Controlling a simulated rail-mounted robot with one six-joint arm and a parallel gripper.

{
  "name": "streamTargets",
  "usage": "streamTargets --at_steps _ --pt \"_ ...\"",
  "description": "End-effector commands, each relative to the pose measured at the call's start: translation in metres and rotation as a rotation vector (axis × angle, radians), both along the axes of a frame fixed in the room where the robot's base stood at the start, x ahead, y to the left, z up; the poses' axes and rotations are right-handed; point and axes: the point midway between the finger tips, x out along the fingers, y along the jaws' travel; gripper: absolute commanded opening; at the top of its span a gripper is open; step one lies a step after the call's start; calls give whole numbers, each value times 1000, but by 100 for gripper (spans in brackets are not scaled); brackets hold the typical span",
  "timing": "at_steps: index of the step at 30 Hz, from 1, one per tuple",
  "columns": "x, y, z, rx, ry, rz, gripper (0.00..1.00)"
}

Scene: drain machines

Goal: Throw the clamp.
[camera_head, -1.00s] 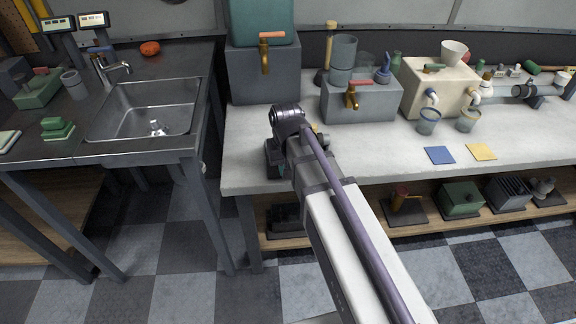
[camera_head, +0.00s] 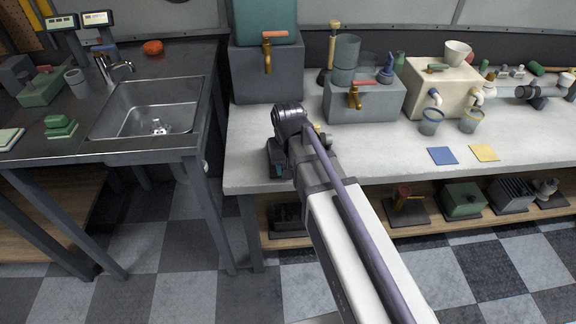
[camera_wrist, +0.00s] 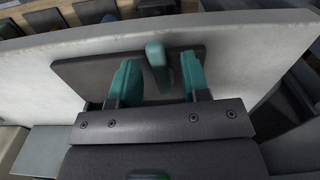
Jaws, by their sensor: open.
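In the wrist view my gripper (camera_wrist: 160,84) is open, with a green finger on each side. A blue-green upright handle (camera_wrist: 156,62) stands between the fingers, nearer the left one, with a gap visible on the right. It rises over a dark flat plate (camera_wrist: 85,72) on the pale worktop; I take this to be the clamp, but its mechanism is hidden. In the head view my gripper (camera_head: 279,166) is at the left front edge of the worktop, and my wrist covers most of what is there.
The pale worktop (camera_head: 390,165) holds a grey tank with a tap (camera_head: 362,100), a cream box (camera_head: 436,88), blue (camera_head: 442,156) and yellow (camera_head: 484,153) cards. A sink counter (camera_head: 150,108) stands left, across a gap. A lower shelf (camera_head: 420,220) carries several devices.

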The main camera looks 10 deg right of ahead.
Motion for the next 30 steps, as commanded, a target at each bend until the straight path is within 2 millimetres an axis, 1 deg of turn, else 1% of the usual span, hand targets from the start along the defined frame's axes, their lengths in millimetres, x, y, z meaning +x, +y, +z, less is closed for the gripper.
streamTargets --at_steps 5,8,11,15,18,19,22,30 --pt "0 0 5 0 0 0 43" --pt "0 0 19 0 0 0 43" --pt "0 0 41 0 0 0 43" --pt "0 0 78 0 0 0 43" --pt "0 0 99 0 0 0 43" --pt "0 0 104 0 0 0 43" --pt "0 0 111 0 0 0 43" --pt "0 0 108 0 0 0 43"
